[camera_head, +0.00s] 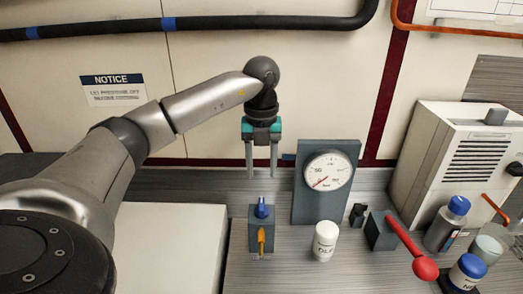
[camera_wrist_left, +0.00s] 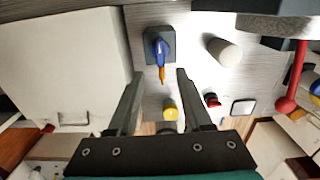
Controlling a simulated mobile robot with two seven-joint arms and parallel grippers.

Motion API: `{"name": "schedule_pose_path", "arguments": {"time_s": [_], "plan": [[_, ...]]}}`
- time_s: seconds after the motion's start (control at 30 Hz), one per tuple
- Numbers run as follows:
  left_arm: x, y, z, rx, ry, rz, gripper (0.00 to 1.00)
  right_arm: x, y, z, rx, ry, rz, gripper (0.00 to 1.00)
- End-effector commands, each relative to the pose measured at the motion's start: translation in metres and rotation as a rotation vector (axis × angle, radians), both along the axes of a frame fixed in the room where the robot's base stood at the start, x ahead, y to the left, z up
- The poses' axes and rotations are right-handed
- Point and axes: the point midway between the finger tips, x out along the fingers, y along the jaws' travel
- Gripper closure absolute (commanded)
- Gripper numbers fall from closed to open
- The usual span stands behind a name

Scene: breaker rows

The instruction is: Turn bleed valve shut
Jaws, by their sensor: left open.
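A small valve with a blue handle (camera_head: 262,210) stands on a dark grey block (camera_head: 253,238), with an orange-yellow piece (camera_head: 262,236) at its front. I take it for the bleed valve. My left gripper (camera_head: 262,172) points down above and behind the valve, fingers apart and empty. In the left wrist view, the blue handle (camera_wrist_left: 158,47) and its orange tip (camera_wrist_left: 162,76) lie just beyond the gap between the open fingers (camera_wrist_left: 160,80); nothing touches them. A pressure gauge (camera_head: 329,171) on a grey panel stands right of the valve. My right gripper is not in view.
A white bottle (camera_head: 325,240) stands just right of the valve. A red lever (camera_head: 405,242) on a dark block is farther right, near blue-capped bottles (camera_head: 467,272) and a vented white box (camera_head: 455,160). A pale box (camera_head: 165,250) lies left. Bench around the valve's front is clear.

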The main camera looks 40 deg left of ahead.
Motion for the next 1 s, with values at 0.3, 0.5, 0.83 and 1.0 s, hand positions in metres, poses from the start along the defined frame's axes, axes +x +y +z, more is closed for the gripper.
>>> {"name": "schedule_pose_path", "arguments": {"time_s": [0.3,0.5,0.83,1.0], "plan": [[0.0,0.0,0.044,0.0,0.0,0.0,0.5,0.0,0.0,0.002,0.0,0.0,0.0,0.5],[0.0,0.0,0.048,-0.001,0.001,0.001,0.5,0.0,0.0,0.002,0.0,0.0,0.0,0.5],[0.0,0.0,0.047,0.0,0.001,0.0,0.5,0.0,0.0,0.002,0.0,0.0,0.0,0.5],[0.0,0.0,0.047,0.001,0.001,0.001,0.5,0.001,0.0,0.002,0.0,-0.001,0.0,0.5]]}}
